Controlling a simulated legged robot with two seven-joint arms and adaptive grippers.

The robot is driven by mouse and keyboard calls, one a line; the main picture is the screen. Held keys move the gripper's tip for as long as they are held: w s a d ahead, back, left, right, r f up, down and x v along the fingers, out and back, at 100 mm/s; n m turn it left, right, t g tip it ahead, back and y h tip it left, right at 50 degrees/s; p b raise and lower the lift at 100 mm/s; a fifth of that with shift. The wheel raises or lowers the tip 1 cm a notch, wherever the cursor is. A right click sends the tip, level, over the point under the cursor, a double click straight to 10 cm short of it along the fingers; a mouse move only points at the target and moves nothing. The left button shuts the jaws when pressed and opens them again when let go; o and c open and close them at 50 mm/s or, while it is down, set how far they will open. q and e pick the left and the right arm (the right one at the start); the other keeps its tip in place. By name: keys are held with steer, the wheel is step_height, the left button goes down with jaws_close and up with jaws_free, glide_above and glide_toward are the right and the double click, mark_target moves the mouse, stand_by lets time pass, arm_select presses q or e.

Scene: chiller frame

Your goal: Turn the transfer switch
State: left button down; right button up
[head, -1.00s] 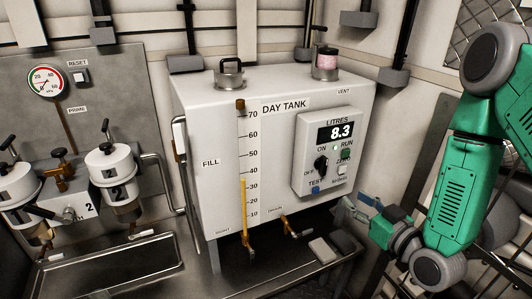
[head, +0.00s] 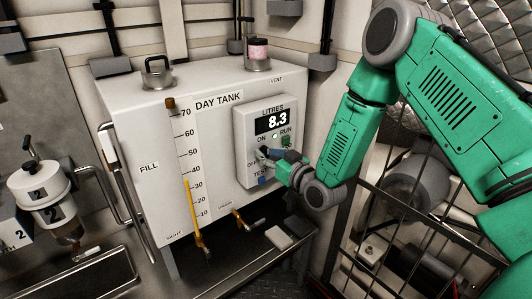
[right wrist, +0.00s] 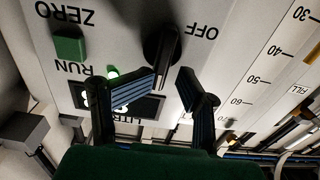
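The transfer switch is a black rotary knob (right wrist: 160,45) on the white control panel (head: 244,128) of the day tank, beside the OFF label. In the head view my right gripper (head: 272,156) reaches the panel from the right and largely hides the knob. In the right wrist view the right gripper (right wrist: 178,76) is open, with its blue-padded fingers apart at the knob. One finger overlaps the knob's edge in the picture; I cannot tell whether it touches. My left gripper is not in view.
Drain valves (head: 240,218) sit below. A wire cage (head: 400,220) stands to the right.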

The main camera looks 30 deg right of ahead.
steer(key=shift+w+d+f, duration=0.35)
steer(key=shift+d, duration=0.15)
steer(key=shift+a+r, duration=0.15)
steer(key=shift+a, duration=0.35)
jaws_close()
steer(key=shift+a+r, duration=0.1)
steer(key=shift+a, duration=0.1)
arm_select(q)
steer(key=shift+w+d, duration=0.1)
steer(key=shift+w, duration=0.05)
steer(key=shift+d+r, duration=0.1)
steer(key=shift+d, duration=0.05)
arm_select(e)
steer(key=shift+d, duration=0.25)
